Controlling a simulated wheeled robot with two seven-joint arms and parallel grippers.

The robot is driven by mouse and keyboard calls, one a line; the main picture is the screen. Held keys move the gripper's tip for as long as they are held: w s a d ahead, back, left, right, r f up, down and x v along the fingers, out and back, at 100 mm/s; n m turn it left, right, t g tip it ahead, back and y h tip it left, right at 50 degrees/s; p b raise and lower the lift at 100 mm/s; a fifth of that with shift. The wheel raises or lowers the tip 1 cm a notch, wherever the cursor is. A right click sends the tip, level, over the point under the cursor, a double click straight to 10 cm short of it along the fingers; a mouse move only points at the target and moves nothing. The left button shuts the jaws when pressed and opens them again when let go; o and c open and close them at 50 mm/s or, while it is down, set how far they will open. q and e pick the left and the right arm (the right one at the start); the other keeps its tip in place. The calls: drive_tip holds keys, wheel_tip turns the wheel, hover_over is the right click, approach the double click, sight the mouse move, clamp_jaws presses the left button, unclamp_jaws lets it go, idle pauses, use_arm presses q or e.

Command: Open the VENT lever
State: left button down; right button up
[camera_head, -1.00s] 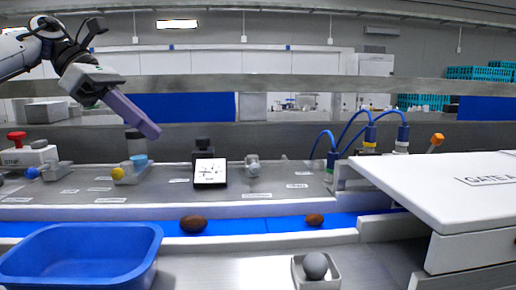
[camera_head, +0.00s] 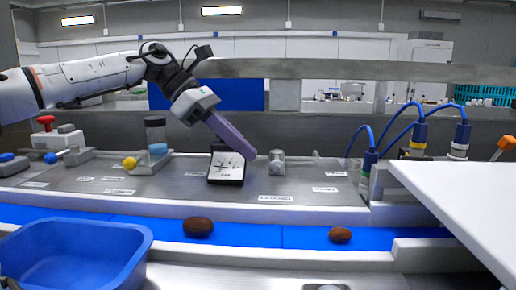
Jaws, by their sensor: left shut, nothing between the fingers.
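Several small levers stand on the grey panel (camera_head: 300,185). A yellow-knobbed lever (camera_head: 130,163) and a blue-knobbed lever (camera_head: 51,157) are farther left. The small labels are too blurred to tell which lever is VENT. My left gripper (camera_head: 249,154) is shut and empty, its purple fingers pointing down right. In the picture its tips lie between the gauge and the grey lever, overlapping the gauge's upper right edge. My right gripper is not in view.
A red button (camera_head: 46,122) stands at the far left. Blue hoses (camera_head: 400,125) rise at the right beside a white cover (camera_head: 470,200). Two brown dates (camera_head: 198,227) lie on the blue belt (camera_head: 262,236) in front. A blue bin (camera_head: 75,255) sits at front left.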

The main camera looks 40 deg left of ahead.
sight(277, 167)
use_arm(q)
drive_tip(key=shift+w+d, duration=0.7)
drive_tip(key=shift+d, duration=0.2)
drive_tip(key=shift+w+d+f, duration=0.2)
drive_tip(key=shift+w+d, duration=0.1)
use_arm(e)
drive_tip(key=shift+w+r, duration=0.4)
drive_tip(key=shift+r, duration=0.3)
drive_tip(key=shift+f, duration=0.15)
